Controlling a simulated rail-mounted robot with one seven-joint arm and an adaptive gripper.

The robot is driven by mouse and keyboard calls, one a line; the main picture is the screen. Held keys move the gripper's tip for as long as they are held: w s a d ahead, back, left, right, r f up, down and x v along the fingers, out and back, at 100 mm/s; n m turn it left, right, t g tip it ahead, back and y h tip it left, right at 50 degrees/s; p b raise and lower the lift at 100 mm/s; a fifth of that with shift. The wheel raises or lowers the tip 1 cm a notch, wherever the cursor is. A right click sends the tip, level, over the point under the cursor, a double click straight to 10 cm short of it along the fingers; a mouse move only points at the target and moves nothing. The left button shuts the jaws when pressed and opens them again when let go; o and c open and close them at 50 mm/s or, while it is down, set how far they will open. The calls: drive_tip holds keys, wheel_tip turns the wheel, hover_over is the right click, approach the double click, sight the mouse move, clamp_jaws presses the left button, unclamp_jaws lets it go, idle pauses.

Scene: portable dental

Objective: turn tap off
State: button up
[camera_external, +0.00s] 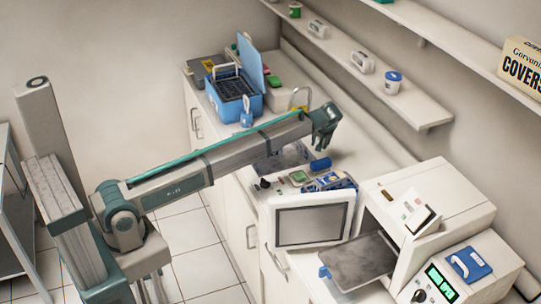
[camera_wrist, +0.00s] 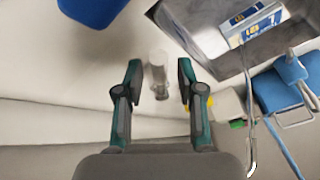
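My gripper (camera_external: 325,128) hangs over the counter beside the sink (camera_external: 283,157), seen in the external view. In the wrist view, my gripper (camera_wrist: 158,85) is open, its two fingers wide apart. The sink (camera_wrist: 232,62) lies at upper right in the wrist view, with a blue and white box inside. In the external view my gripper and arm hide the tap area. I cannot tell the handle's position or whether water runs.
A blue toolbox (camera_external: 238,98) stands open at the counter's far end. A blue cylinder (camera_external: 320,165) stands near my gripper and shows at upper left in the wrist view (camera_wrist: 92,8). A monitor (camera_external: 312,225) and a white machine (camera_external: 430,215) fill the near end. A shelf (camera_external: 400,105) runs along the wall.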

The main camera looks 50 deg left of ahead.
drive_tip(key=shift+a+f, duration=0.1)
drive_tip(key=shift+f, duration=0.2)
clamp_jaws()
